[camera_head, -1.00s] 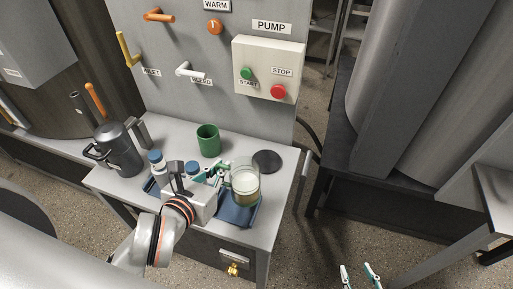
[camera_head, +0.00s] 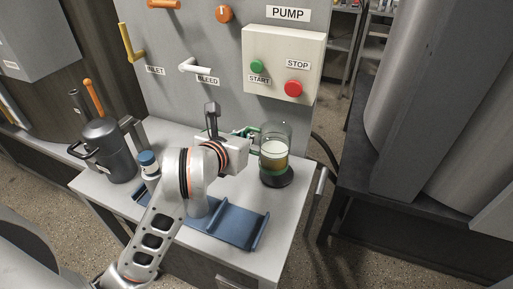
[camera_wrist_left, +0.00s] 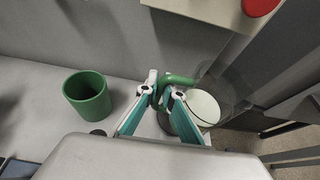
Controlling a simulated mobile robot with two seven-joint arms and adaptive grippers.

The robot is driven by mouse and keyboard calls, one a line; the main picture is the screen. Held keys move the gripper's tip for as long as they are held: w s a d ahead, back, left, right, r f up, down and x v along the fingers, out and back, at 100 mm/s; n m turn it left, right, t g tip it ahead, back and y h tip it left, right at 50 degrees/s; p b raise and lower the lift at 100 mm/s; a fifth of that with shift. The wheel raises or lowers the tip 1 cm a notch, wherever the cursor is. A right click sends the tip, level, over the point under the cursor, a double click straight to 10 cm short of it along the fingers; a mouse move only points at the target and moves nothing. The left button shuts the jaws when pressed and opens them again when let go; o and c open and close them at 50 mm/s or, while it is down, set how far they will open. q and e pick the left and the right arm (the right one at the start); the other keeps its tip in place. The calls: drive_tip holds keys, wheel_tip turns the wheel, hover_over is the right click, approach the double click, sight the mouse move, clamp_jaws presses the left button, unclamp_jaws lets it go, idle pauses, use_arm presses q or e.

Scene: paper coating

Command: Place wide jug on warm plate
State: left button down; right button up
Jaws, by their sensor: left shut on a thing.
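The wide jug (camera_head: 274,152) is clear glass with a pale liquid inside and a green handle. My left gripper (camera_head: 251,136) is shut on that handle and holds the jug upright from its left side. The warm plate (camera_head: 283,179) is a black disc at the right of the bench. The jug's base overlaps it, but I cannot tell whether they touch. In the left wrist view the fingers (camera_wrist_left: 164,92) close around the green handle, with the jug (camera_wrist_left: 203,106) just beyond. My right gripper is out of view.
A blue tray (camera_head: 240,227) lies at the bench front, with a blue-capped bottle (camera_head: 148,161) at its left end. A dark grey pitcher (camera_head: 108,150) stands at left. A green cup (camera_wrist_left: 88,96) stands left of the jug. The pump panel (camera_head: 283,63) rises behind.

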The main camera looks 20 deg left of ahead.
use_arm(q)
drive_tip(key=w+f, duration=0.1)
drive_tip(key=f, duration=0.1)
drive_tip(key=w+f+b, duration=0.1)
drive_tip(key=f, duration=0.1)
drive_tip(key=w+f+b, duration=0.1)
drive_tip(key=f, duration=0.1)
drive_tip(key=shift+w+f, duration=0.25)
drive_tip(key=shift+w, duration=0.2)
drive_tip(key=shift+f, duration=0.15)
drive_tip(key=c, duration=2.2)
unclamp_jaws()
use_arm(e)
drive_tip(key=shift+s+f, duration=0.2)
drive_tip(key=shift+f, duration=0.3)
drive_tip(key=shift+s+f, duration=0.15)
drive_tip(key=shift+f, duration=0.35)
